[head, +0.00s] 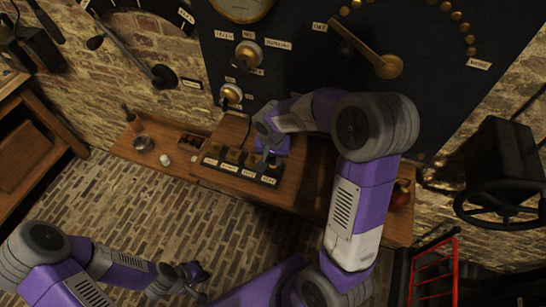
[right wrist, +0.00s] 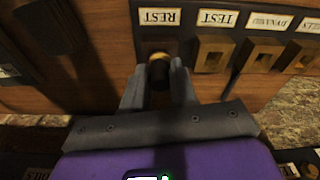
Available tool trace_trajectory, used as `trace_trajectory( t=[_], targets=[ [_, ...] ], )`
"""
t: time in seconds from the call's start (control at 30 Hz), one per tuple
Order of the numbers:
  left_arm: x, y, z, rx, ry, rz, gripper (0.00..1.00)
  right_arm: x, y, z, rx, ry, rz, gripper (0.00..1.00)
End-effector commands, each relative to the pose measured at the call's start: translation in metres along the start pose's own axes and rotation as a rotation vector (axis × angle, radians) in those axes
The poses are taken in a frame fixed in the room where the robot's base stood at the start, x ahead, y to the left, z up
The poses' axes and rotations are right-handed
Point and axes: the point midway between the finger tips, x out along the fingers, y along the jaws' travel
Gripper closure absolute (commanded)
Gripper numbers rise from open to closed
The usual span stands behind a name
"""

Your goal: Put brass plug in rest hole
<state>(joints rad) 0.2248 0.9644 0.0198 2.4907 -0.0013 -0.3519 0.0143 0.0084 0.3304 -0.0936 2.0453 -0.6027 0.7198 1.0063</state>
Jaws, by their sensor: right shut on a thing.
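My right gripper (head: 270,158) reaches down to the labelled plug board (head: 207,173) on the bench. In the right wrist view its two fingers (right wrist: 158,88) are shut on the brass plug (right wrist: 158,72), which shows a dark body and a brass-coloured band. The plug is in front of the place under the REST label (right wrist: 160,17). The plug and fingers mostly cover the rest hole, so I cannot tell whether the tip is inside. My left gripper (head: 194,274) is low over the brick floor, far from the board; its fingers are too small to read.
Brass sockets under the TEST (right wrist: 214,53) and DYNAMO (right wrist: 262,55) labels lie right of the plug. A dark panel (head: 290,70) with a brass lever (head: 375,58) rises behind the bench. A small jar (head: 144,144) stands at the bench's left. A red rack (head: 433,270) is at lower right.

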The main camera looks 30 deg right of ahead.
Motion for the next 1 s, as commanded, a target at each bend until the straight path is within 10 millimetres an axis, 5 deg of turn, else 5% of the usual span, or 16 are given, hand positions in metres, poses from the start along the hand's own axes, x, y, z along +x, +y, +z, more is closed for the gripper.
trace_trajectory(
  t=[0.37,0.4,0.6,1.0],
  targets=[
    [0.003,-0.001,0.0,0.0,0.0,0.0,1.0,0.003,0.0,0.0,0.0,0.0,0.0,1.0],
    [0.002,-0.001,0.0,0.0,0.0,0.0,1.0,0.003,0.0,0.0,0.0,0.0,0.0,0.7],
    [0.003,-0.001,0.0,0.0,0.0,0.0,1.0,0.003,0.0,0.0,0.0,0.0,0.0,0.43],
    [-0.001,0.0,0.0,0.0,0.0,0.0,1.0,-0.012,-0.001,0.0,0.0,0.002,-0.001,0.43]
  ],
)
